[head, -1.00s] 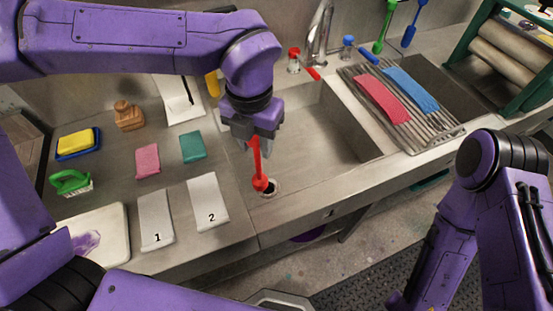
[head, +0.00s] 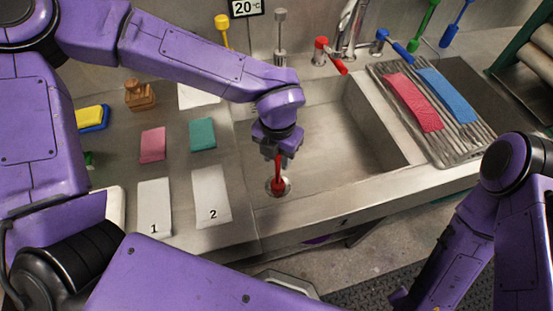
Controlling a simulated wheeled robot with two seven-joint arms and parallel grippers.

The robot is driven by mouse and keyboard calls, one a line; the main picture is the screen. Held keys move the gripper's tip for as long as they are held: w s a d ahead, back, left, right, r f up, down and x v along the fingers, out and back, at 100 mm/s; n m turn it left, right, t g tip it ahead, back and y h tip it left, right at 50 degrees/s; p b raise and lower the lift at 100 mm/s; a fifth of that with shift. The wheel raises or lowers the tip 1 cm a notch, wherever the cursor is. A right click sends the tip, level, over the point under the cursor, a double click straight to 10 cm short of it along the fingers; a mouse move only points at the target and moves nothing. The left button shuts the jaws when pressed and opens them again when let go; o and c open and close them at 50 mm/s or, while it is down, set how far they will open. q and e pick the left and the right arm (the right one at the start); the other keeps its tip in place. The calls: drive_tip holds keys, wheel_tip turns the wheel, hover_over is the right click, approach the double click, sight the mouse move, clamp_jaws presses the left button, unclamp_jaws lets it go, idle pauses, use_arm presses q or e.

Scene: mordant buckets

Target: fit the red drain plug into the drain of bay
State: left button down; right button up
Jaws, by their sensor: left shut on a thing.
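The red drain plug (head: 278,184) has a thin upright stem and a rounded lower end. My left gripper (head: 277,157) points down into the sink bay (head: 330,140) and is shut on the top of the stem. The plug is upright, with its lower end over the middle of the round metal drain (head: 289,186). The drain's ring shows around it; I cannot tell whether the plug is seated or just above. My right arm is at the right, and its gripper is out of view.
A faucet (head: 350,35) with a red handle (head: 330,55) and a blue handle (head: 395,45) stands behind the bay. A ribbed rack (head: 450,148) with red and blue cloths lies to the right. Cards marked 1 (head: 154,205) and 2 (head: 211,195) lie left.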

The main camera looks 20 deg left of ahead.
use_arm(q)
drive_tip(key=shift+w+f, duration=0.15)
drive_tip(key=shift+f, duration=0.8)
drive_tip(key=c, duration=0.7)
unclamp_jaws()
drive_tip(key=r, duration=1.2)
drive_tip(key=shift+s+r, duration=0.1)
drive_tip(key=shift+s, duration=0.1)
drive_tip(key=shift+a, duration=0.1)
